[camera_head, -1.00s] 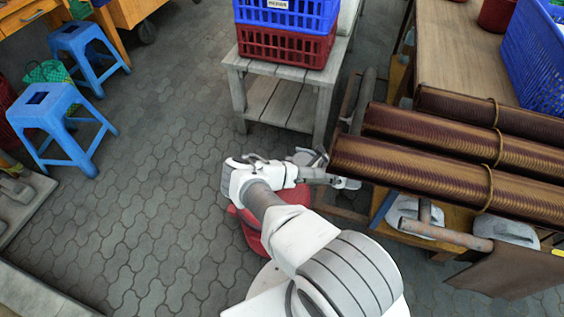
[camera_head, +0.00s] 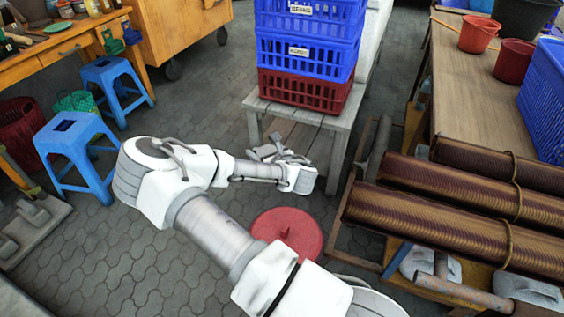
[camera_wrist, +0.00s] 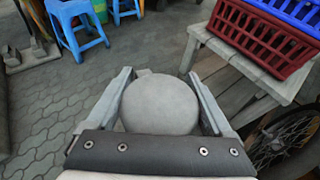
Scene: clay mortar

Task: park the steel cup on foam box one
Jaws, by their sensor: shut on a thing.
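My gripper (camera_wrist: 160,88) is shut on a round, smooth grey thing, which I take to be the steel cup (camera_wrist: 161,106). The wrist view shows it as a plain disc between the two fingers; its handle or opening cannot be made out. In the head view my gripper (camera_head: 274,152) is in front of the grey wooden bench, and the held thing is too small to tell apart from the fingers. I cannot make out foam box one in either view.
Blue and red crates (camera_head: 307,52) stand stacked on the grey wooden bench (camera_head: 346,122). Blue stools (camera_head: 72,150) stand at left. Wound brown rolls (camera_head: 440,222) and a table with red buckets (camera_head: 479,33) are at right. A red round lid (camera_head: 287,233) lies below my arm.

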